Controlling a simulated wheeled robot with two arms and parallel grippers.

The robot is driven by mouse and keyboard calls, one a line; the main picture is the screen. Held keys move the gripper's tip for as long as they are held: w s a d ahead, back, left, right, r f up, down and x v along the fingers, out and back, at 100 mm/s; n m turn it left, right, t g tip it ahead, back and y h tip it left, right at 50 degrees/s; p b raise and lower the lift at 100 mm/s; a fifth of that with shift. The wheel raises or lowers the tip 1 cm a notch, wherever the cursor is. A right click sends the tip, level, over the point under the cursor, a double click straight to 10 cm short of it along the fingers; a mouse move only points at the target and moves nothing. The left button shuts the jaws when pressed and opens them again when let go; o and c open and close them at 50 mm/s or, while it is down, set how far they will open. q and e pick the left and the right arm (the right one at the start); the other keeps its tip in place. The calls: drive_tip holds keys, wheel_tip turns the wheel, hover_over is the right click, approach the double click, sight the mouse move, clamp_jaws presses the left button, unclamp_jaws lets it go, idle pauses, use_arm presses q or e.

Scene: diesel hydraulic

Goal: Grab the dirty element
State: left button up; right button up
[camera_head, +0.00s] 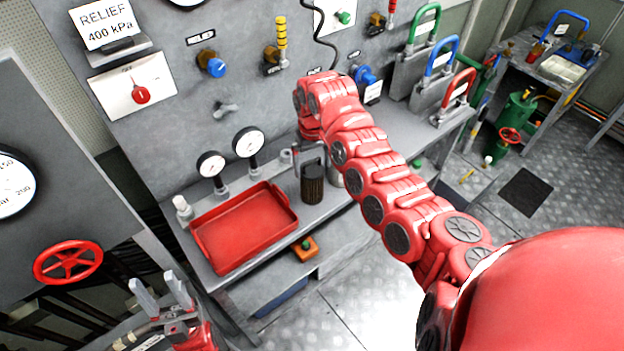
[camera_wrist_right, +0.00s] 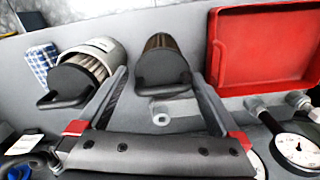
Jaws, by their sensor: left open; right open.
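The dirty element, a dark brown ribbed cylinder with a dark handle on its cap, stands upright on the bench (camera_head: 312,184) just right of the red tray. In the right wrist view the dirty element (camera_wrist_right: 164,62) lies between the lines of the two fingers. My right gripper (camera_wrist_right: 160,76) is open, with a finger on either side of it; I cannot tell whether they touch it. In the head view my right gripper (camera_head: 311,151) is just above and behind the element, partly hidden by my arm. My left gripper (camera_head: 157,287) is open and empty at the lower left.
A red tray (camera_head: 204,232) sits left of the element, empty. A paler element in a metal bowl (camera_wrist_right: 108,50) stands beside it, with a blue checked cloth (camera_wrist_right: 42,64) beyond. Gauges (camera_head: 249,142) rise behind the tray. An orange button box (camera_head: 304,249) is at the bench front.

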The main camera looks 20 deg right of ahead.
drive_tip(key=shift+f+p, duration=0.2)
drive_tip(key=shift+p, duration=0.2)
wheel_tip(320, 180, down, 4)
drive_tip(key=p, duration=0.2)
drive_tip(key=shift+s+a+f+p, duration=0.1)
drive_tip(key=shift+s+a+p, duration=0.05)
drive_tip(key=shift+p, duration=0.15)
drive_tip(key=shift+f, duration=0.35)
drive_tip(key=shift+r, duration=0.1)
drive_tip(key=c, duration=1.3)
